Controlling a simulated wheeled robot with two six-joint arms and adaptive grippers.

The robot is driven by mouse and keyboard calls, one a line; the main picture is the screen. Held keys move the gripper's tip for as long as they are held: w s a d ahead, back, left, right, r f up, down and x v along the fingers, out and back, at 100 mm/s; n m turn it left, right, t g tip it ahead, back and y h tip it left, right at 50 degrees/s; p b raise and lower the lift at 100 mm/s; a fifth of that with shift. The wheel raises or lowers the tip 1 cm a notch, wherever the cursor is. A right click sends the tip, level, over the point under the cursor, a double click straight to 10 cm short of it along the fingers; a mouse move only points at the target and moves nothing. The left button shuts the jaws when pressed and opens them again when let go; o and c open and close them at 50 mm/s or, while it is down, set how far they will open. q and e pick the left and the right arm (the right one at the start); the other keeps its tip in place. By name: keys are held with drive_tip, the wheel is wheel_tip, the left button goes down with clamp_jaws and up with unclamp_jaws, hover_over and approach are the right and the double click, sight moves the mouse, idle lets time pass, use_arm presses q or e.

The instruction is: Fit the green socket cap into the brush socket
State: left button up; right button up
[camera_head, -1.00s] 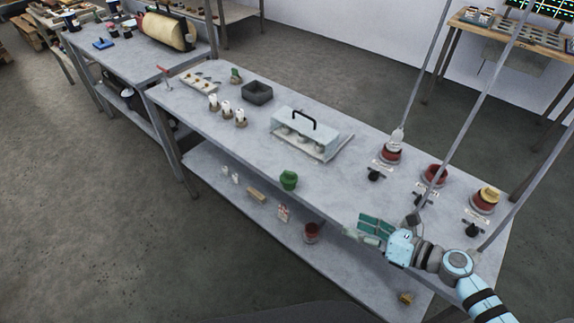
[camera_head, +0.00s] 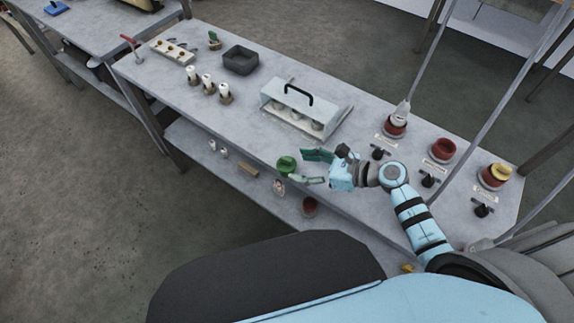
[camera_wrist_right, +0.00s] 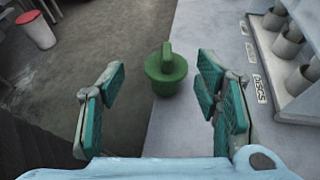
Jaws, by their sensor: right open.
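The green socket cap (camera_head: 287,165) stands near the front edge of the workbench; it also shows in the right wrist view (camera_wrist_right: 166,77), with its upright grip on top. My right gripper (camera_head: 313,168) is open and empty, just right of the cap. In the wrist view its green-padded fingers (camera_wrist_right: 161,75) point toward the cap, which lies between and beyond their tips. Three red sockets stand at the bench's right end: one with a white fitting (camera_head: 396,124), one open on top (camera_head: 441,151), one with a yellow cap (camera_head: 495,175). Their labels are too small to read. My left gripper is out of view.
White cylinders (camera_head: 208,82) and a dark tray (camera_head: 240,60) are farther left.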

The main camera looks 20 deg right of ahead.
sight(292, 163)
drive_tip(key=x, duration=0.4)
drive_tip(key=d+x, duration=0.1)
drive_tip(key=x, duration=0.1)
drive_tip(key=shift+w+f, duration=0.25)
drive_tip(key=shift+w, duration=0.15)
drive_tip(key=shift+w+a+f, duration=0.1)
drive_tip(key=shift+a, duration=0.15)
drive_tip(key=shift+s+r, duration=0.2)
drive_tip(key=shift+s, duration=0.1)
drive_tip(key=shift+c, duration=0.4)
drive_tip(key=shift+s, duration=0.1)
drive_tip(key=c, duration=0.6)
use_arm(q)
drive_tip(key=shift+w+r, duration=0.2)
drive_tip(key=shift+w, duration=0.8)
use_arm(e)
drive_tip(key=c, duration=0.3)
drive_tip(key=shift+c, duration=0.2)
